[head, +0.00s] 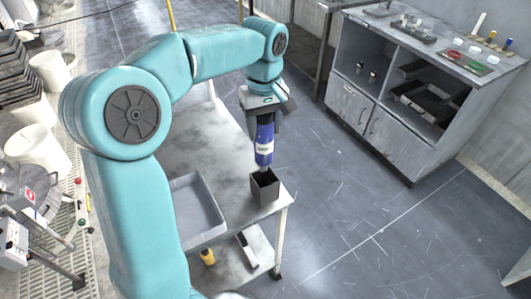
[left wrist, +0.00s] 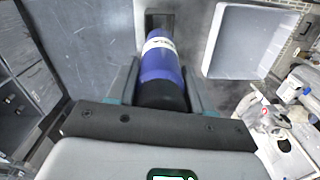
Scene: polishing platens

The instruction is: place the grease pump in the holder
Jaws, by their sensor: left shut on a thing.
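The grease pump, a blue cylinder with a white label band and a dark end (head: 264,145), hangs upright below my left gripper (head: 262,112). The left gripper is shut on it. In the left wrist view the pump (left wrist: 162,62) lies between the two fingers (left wrist: 160,85). The holder, a dark square open-topped box (head: 265,187), stands on the grey table near its right corner. The pump's lower end is just above or at the holder's opening; I cannot tell whether it is inside. The holder shows partly behind the pump in the left wrist view (left wrist: 160,20). My right gripper is not in view.
A shallow grey tray (head: 196,208) lies on the table left of the holder. A grey cabinet (head: 400,95) with small parts on top stands at the right. White buckets (head: 40,150) and stacked dark trays stand at the left. Open floor lies between table and cabinet.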

